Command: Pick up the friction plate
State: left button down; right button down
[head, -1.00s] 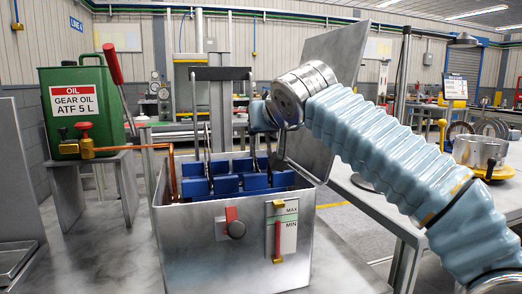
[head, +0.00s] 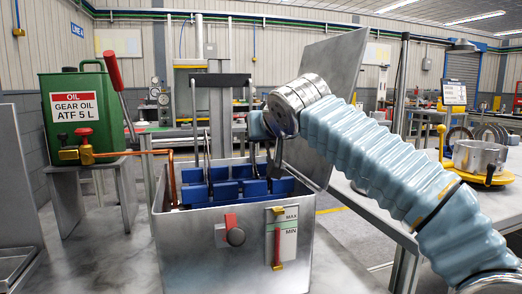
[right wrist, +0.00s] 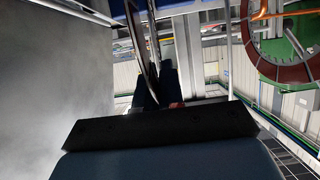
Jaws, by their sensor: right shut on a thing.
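A grey metal tank (head: 185,240) stands on the bench in the head view. It holds blue slotted racks (head: 228,190) with thin plates standing on edge. My right gripper (head: 274,160) reaches down at the tank's right rear part, partly hidden by my wrist. In the right wrist view, my right gripper (right wrist: 158,92) is shut on a friction plate (right wrist: 143,45), seen almost edge-on. Another friction plate (right wrist: 262,62), a brown-red ring, shows at the right of that view. I cannot tell whether the held plate's lower edge is clear of the rack. My left gripper is out of view.
A green oil can (head: 92,115) stands on a grey stand at the left, with a copper pipe towards the tank. A large tilted grey panel (head: 330,80) is behind my right arm.

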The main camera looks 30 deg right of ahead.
jog(key=shift+r, duration=0.4)
notch_tip(320, 180, up, 3)
jog(key=shift+f+p, duration=0.15)
jog(key=shift+p, duration=0.5)
jog(key=s+a+r, duration=0.8)
jog(key=s+r, duration=0.1)
jog(key=s, duration=0.2)
jog(key=shift+a+r+p, duration=0.2)
jog(key=shift+r+p, duration=0.05)
jog(key=shift+p, duration=0.15)
